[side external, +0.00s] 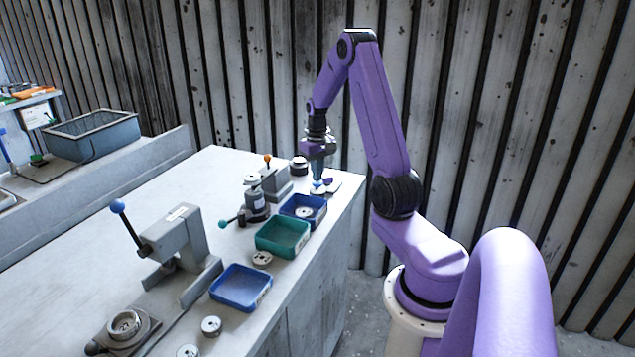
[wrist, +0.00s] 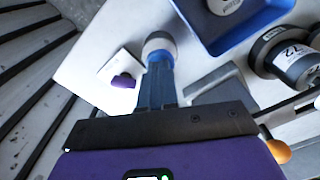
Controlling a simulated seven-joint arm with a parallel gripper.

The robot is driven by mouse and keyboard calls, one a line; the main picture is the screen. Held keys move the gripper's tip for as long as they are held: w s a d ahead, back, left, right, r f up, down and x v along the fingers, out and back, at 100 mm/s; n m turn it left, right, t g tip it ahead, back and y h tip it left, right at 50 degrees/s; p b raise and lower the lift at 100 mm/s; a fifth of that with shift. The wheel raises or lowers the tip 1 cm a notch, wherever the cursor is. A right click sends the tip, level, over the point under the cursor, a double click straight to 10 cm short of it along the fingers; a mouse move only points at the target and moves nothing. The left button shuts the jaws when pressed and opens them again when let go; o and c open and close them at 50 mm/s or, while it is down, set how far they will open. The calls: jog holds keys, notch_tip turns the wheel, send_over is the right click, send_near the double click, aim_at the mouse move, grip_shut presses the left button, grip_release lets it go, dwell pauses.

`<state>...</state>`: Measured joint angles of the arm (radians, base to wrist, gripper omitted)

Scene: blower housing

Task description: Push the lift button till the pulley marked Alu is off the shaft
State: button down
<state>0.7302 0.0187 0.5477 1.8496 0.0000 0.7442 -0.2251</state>
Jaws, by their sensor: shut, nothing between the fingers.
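My gripper (side external: 318,184) is at the far end of the bench, pointing down. Its blue fingers are shut and empty in the wrist view (wrist: 160,62). A pale round piece (wrist: 159,42) shows right at the fingertips; I cannot tell whether they touch it. A purple button-like piece (wrist: 123,80) on a white plate lies beside the fingers, apart from them. No Alu mark is readable, so I cannot identify that pulley.
A blue tray (side external: 322,216) holding a round part stands near my gripper. A green tray (side external: 262,250), another blue tray (side external: 245,305) and loose discs line the bench edge. A grey block with an orange knob (side external: 267,158) and a blue-knobbed lever press (side external: 180,240) stand tall.

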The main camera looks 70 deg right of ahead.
jog(key=shift+r, duration=0.1)
dwell(0.4)
jog(key=shift+r, duration=2.9)
jog(key=shift+w+a+r, duration=0.1)
jog(key=shift+w+a, duration=0.1)
jog(key=shift+a, duration=0.1)
jog(key=w+a+r+n, duration=0.1)
jog(key=w+a+n, duration=0.1)
jog(key=a, duration=0.5)
jog(key=w+a+r+n, duration=0.1)
jog(key=a+n, duration=0.1)
jog(key=a, duration=0.6)
jog(key=s+a+r+n, duration=0.1)
jog(key=s+a+n, duration=0.2)
jog(key=a, duration=0.5)
jog(key=s+a+r+n, duration=0.1)
jog(key=s+a+n, duration=0.2)
jog(key=a, duration=0.6)
jog(key=s+a+n, duration=0.3)
jog(key=s+n, duration=0.1)
jog(key=s, duration=0.5)
jog(key=s+a+n, duration=0.4)
jog(key=s, duration=0.5)
jog(key=shift+s+f+n, duration=0.3)
jog(key=shift+f, duration=0.05)
